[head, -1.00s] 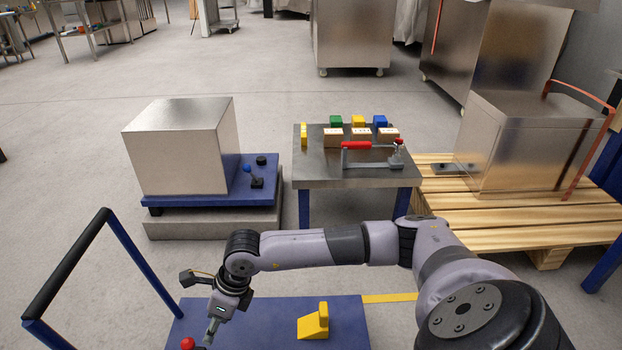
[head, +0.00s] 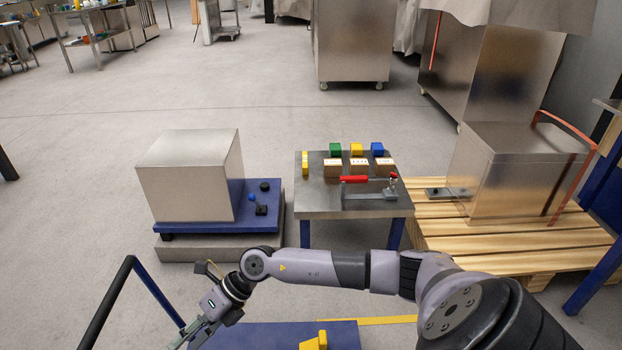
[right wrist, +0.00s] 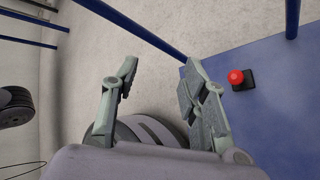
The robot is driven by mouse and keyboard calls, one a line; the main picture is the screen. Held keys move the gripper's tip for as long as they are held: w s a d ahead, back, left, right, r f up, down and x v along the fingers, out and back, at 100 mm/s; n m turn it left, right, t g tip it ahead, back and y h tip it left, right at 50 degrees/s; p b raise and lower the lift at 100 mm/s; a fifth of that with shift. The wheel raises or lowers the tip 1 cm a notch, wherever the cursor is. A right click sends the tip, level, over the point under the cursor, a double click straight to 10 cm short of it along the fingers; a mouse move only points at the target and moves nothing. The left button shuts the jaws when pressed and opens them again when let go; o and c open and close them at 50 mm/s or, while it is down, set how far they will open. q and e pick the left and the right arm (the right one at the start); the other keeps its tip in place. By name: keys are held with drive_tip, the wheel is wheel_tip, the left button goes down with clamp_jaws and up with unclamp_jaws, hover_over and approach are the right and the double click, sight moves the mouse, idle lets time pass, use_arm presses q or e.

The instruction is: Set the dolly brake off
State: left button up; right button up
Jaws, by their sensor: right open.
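The blue dolly (head: 270,338) is at the bottom of the head view, with its dark push handle (head: 105,300) at the left. In the right wrist view, the dolly deck (right wrist: 290,110) fills the right side. A red knob on a dark base (right wrist: 236,77) sits near the deck's edge there; I cannot tell its brake position. My right gripper (right wrist: 160,76) is open and empty, with the knob to the right of its fingers and apart from them. In the head view this gripper (head: 193,334) is at the bottom left, partly cut off. My left gripper is not in view.
A yellow wedge (head: 314,342) is on the dolly deck. Beyond stand a metal box on a blue base (head: 190,180), a small steel table (head: 318,200) with blocks and a red-handled clamp, and a wooden pallet (head: 500,240) with a metal machine.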

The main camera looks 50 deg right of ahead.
drive_tip(key=w+r+m+t+y+p, duration=0.2)
drive_tip(key=w+r+m+t+p, duration=0.25)
drive_tip(key=m+p, duration=0.35)
drive_tip(key=s+d+f+m+t+h+p, duration=0.45)
drive_tip(key=d+m+h+p, duration=0.25)
drive_tip(key=d+m+p, duration=0.5)
drive_tip(key=s+d+f+m+g+h+p, duration=0.1)
drive_tip(key=s+f+m+g+h+p, duration=0.1)
drive_tip(key=s, duration=0.8)
drive_tip(key=s+d+f+m+g+h+p, duration=0.1)
drive_tip(key=s+f+m+g+p, duration=0.3)
drive_tip(key=s, duration=0.7)
drive_tip(key=shift+d+f+m+h+p, duration=0.25)
drive_tip(key=shift+f+m+h+p, duration=0.8)
drive_tip(key=shift+m+p, duration=1.2)
drive_tip(key=shift+f+y, duration=0.2)
drive_tip(key=shift+y, duration=0.05)
